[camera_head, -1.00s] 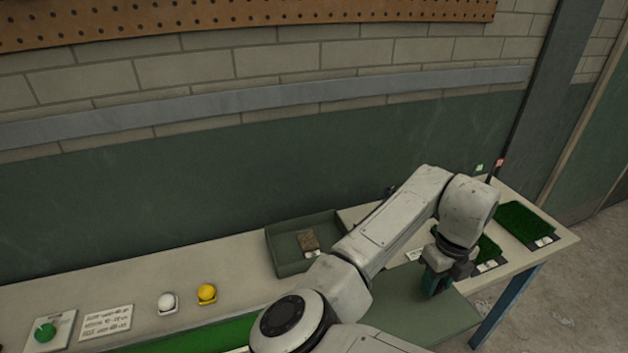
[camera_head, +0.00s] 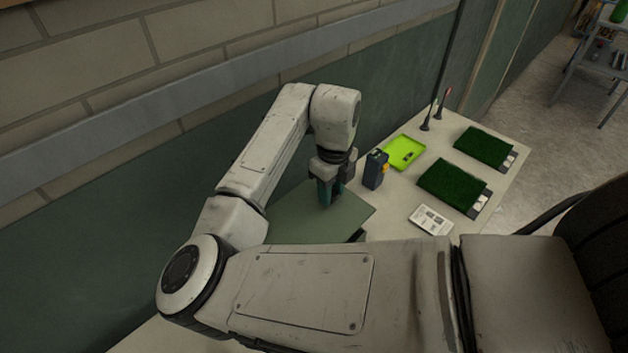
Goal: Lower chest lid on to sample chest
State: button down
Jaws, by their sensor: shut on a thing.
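The chest lid (camera_head: 290,222) is a flat grey-green panel, seen from above near the wall. My gripper (camera_head: 328,192) points down at its upper right part and is shut on the lid's grip, which the fingers mostly hide. The sample chest is hidden under the lid and my arm, apart from what may be a small dark edge (camera_head: 357,236) below the lid's right corner. I cannot tell whether the lid touches the chest or hangs above it.
Right of the lid, a dark boxy device (camera_head: 375,170), a lime-green tray (camera_head: 405,152), a white card (camera_head: 431,220) and two turf samples (camera_head: 452,186) (camera_head: 484,147) lie on the bench (camera_head: 405,192). Thin upright rods (camera_head: 432,112) stand at the back. The wall is close behind.

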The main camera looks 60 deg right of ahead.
aim_at(329, 209)
jog(key=shift+f+b, duration=2.55)
jog(key=shift+f, duration=0.95)
jog(key=shift+f, duration=0.1)
jog(key=c, duration=0.7)
grip_release()
jog(key=shift+o, duration=0.2)
notch_tip(329, 209, up, 11)
jog(key=shift+f+b, duration=0.1)
jog(key=shift+b, duration=0.65)
